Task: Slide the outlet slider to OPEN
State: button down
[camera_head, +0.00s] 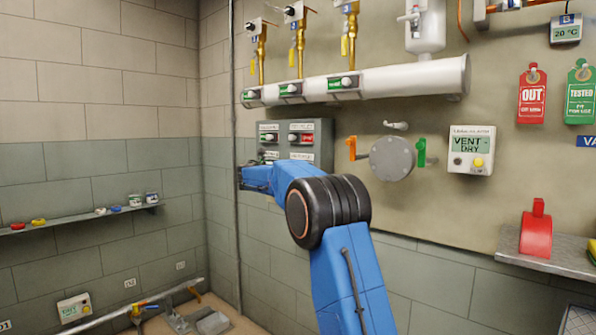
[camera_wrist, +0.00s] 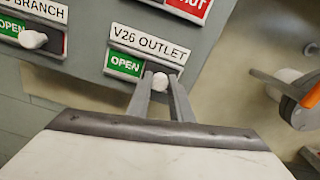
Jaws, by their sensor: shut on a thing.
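The outlet slider is a small white knob (camera_wrist: 160,82) in a slot under the "V26 OUTLET" label (camera_wrist: 150,42). The knob sits at the right end of its slot, and the green OPEN field (camera_wrist: 125,64) shows to its left. My gripper (camera_wrist: 161,80) is shut on the knob, with one grey finger on each side. In the head view the grey slider panel (camera_head: 324,143) is on the back wall. My blue arm hides its lower part, and the gripper's fingers cannot be made out there.
A slider with a white knob (camera_wrist: 34,39) lies left of the outlet one, and a red field (camera_wrist: 190,6) shows above right. A round flange (camera_head: 392,159) with orange and green handles stands right of the panel. A white pipe (camera_head: 400,80) runs above.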

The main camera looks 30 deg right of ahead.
jog(key=c, duration=1.6)
grip_release()
jog(key=shift+s, duration=0.15)
jog(key=shift+o, duration=0.2)
jog(key=v, duration=1.7)
jog(key=shift+a, duration=0.15)
